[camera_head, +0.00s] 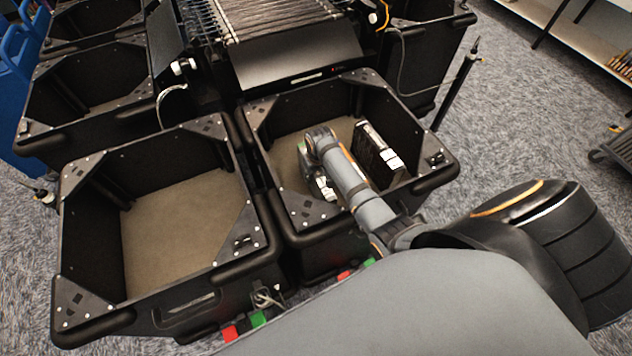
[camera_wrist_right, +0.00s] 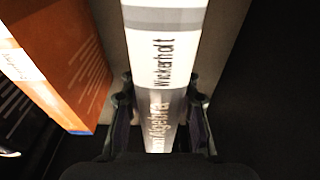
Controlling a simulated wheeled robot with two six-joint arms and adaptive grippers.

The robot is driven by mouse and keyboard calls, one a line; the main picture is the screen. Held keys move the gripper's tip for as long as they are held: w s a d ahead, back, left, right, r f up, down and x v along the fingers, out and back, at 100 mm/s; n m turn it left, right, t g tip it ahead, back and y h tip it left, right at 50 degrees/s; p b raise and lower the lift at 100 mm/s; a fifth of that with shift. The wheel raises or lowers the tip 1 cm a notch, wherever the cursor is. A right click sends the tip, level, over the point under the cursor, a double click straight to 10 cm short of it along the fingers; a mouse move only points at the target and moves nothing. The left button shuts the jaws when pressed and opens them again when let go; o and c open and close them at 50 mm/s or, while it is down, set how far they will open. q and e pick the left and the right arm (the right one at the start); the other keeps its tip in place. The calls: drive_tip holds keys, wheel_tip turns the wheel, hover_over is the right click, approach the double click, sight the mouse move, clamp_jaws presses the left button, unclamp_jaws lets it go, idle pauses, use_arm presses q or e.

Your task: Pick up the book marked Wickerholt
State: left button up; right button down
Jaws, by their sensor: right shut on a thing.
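The book marked Wickerholt (camera_wrist_right: 165,50) fills the middle of the right wrist view. Its pale spine has a grey band near the top, the word Wickerholt, and a greyer lower part with a partly legible title ending in "Algebra". My right gripper (camera_wrist_right: 160,100) has a finger on each side of this spine and is shut on it. In the head view my right gripper (camera_head: 324,187) is down inside the right front bin (camera_head: 290,240). There the arm and gripper hide much of the held book. My left gripper is not in view.
An orange book (camera_wrist_right: 60,60) with a white label stands left of the held book. In the head view a dark book (camera_head: 372,150) stands near the bin's right wall. The left front bin (camera_head: 165,235) is empty. A roller conveyor (camera_head: 270,20) lies behind the bins.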

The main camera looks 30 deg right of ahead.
drive_tip(key=shift+w+r, duration=0.1)
idle(0.3)
wheel_tip(320, 180, up, 10)
drive_tip(key=shift+f+b, duration=0.1)
drive_tip(key=shift+b, duration=0.35)
